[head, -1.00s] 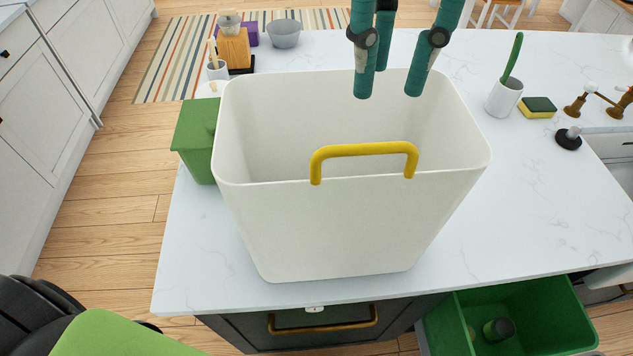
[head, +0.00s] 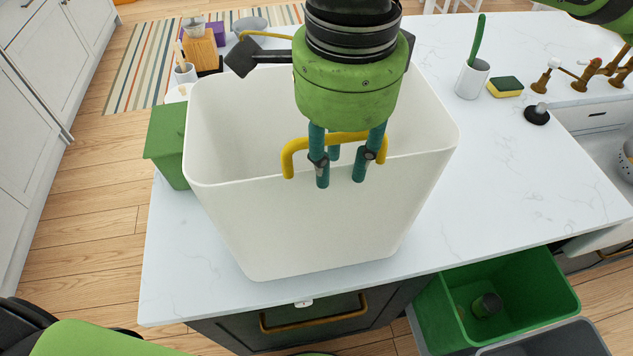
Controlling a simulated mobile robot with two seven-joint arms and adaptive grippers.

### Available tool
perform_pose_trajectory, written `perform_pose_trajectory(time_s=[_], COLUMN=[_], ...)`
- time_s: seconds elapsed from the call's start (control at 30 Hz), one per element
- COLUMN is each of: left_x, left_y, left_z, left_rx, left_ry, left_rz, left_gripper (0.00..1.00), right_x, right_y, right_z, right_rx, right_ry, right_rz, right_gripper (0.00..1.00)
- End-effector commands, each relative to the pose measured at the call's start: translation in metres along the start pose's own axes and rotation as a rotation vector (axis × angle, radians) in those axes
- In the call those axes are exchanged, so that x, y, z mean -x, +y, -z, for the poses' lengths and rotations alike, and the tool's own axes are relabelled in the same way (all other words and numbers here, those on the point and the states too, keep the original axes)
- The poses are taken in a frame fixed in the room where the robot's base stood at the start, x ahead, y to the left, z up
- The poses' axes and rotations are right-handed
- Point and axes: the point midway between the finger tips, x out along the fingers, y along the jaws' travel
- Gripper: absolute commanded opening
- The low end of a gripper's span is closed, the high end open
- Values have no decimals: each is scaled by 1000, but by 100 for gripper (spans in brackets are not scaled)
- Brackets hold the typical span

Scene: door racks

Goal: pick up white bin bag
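A large white bin-like container (head: 310,228) with flared sides and an open top stands upright on the counter; this is what matches the white bin bag. A yellow handle (head: 289,158) arches over its near rim. My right gripper (head: 342,172) points down at the handle, with three teal fingers. Two fingers hang in front of the handle and near wall; the third is behind, inside the opening. The fingers look apart, with a gap around the handle; contact is not clear. The gripper's body hides part of the far rim. My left gripper is not in view.
A green box (head: 166,145) stands close to the container's left side. A brush cup (head: 472,78), a sponge (head: 505,87) and taps are at the right by the sink. A green bin (head: 540,275) is below the front edge.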

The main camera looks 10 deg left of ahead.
Motion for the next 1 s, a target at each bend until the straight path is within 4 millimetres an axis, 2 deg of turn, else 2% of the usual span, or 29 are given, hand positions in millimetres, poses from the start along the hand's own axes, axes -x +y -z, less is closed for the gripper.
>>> perform_pose_trajectory(time_s=[0.03, 0.2, 0.4, 0.43, 0.5, 1.0], left_x=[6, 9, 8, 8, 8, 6], left_y=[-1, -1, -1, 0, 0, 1], left_z=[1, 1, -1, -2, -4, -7], left_rx=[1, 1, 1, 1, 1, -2], left_ry=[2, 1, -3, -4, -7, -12], left_rz=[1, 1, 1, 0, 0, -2], left_gripper=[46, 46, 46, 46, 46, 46], right_x=[-4, -19, -20, -20, -20, -18], right_y=[0, 0, 0, 0, 0, -1], right_z=[0, 0, 0, 0, 0, 0], right_rx=[1, 1, 0, 0, 0, 0], right_ry=[0, -1, -1, -1, -1, -1], right_rz=[-3, -1, 0, 1, 1, 3], right_gripper=[30, 30, 30, 22, 0, 0])
